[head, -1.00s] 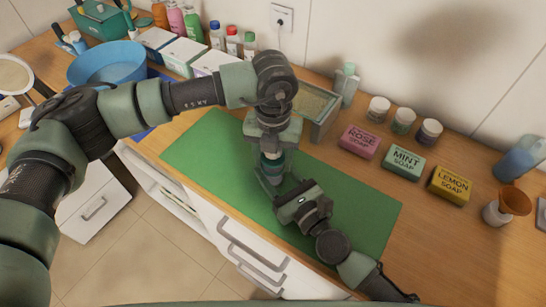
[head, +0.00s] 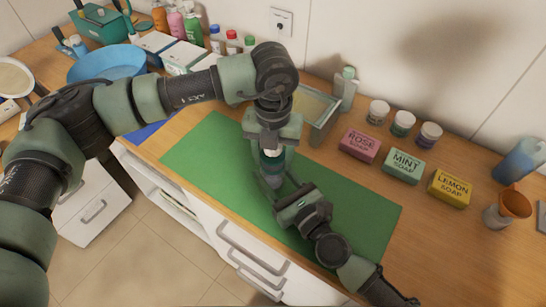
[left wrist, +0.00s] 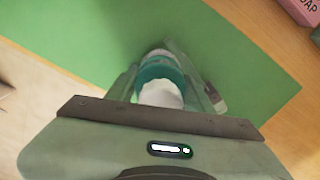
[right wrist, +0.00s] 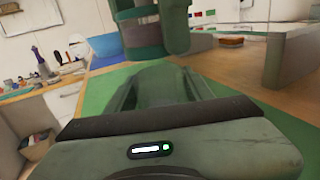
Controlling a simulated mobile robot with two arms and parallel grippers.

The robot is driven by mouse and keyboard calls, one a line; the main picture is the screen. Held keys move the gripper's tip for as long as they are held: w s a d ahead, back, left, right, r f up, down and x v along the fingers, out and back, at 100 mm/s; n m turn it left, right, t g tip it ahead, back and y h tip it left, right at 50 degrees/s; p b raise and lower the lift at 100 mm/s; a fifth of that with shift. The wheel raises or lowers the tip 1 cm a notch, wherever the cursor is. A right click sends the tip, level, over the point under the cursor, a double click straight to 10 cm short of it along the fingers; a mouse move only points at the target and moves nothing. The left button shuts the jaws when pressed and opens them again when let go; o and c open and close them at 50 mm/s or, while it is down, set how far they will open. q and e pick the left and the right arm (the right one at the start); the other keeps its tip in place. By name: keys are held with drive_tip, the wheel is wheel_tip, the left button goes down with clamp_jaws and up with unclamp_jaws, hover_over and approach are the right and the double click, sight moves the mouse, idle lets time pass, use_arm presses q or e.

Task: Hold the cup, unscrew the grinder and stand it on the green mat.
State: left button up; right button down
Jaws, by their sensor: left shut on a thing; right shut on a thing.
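The grinder (head: 272,160), a small teal and white cylinder, is upright over the green mat (head: 215,150). My left gripper (head: 271,152) points down from above and is shut on it. In the left wrist view the grinder (left wrist: 160,72) shows a teal band and white parts between the fingers. My right gripper (head: 274,184) comes in low from the right and is shut on the cup just below the grinder. The cup is mostly hidden by the fingers. I cannot tell whether grinder and cup still touch.
A grey open bin (head: 318,112) stands close behind the grippers. Rose (head: 360,145), mint (head: 404,166) and lemon (head: 449,187) soap boxes stand right of the mat, with small jars behind. A blue bowl (head: 106,64) is at the left. The mat's left and right parts are clear.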

use_arm(q)
drive_tip(key=shift+r, duration=2)
use_arm(e)
drive_tip(key=c, duration=0.5)
unclamp_jaws()
